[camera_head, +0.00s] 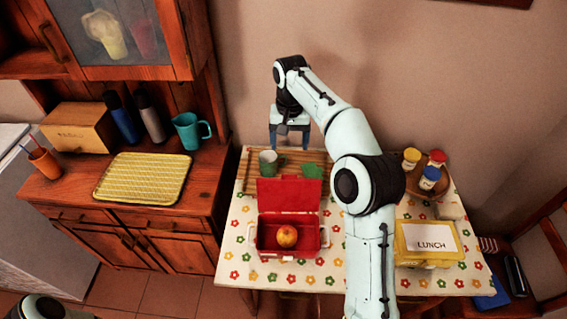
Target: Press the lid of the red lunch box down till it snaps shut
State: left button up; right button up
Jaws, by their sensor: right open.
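The red lunch box (268,246) stands on the table near its front left. Its red lid (288,194) is raised at the back, and an apple-like fruit (287,236) lies inside. My right gripper (289,143) is open and empty, pointing down behind the lunch box, over the back of the table. It is apart from the lid. My left gripper is not in view; only a small part of what looks like my left arm shows at the bottom left corner.
A green cup (268,163) and a green item (312,171) stand behind the lid. A yellow box marked LUNCH (428,243) and a round tray (414,180) with several jars are to the right. A cabinet with a yellow tray (143,178) stands left.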

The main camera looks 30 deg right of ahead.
aim_at(289, 175)
jog(key=f, duration=1.2)
jog(key=shift+s+f, duration=0.2)
jog(key=shift+f, duration=0.15)
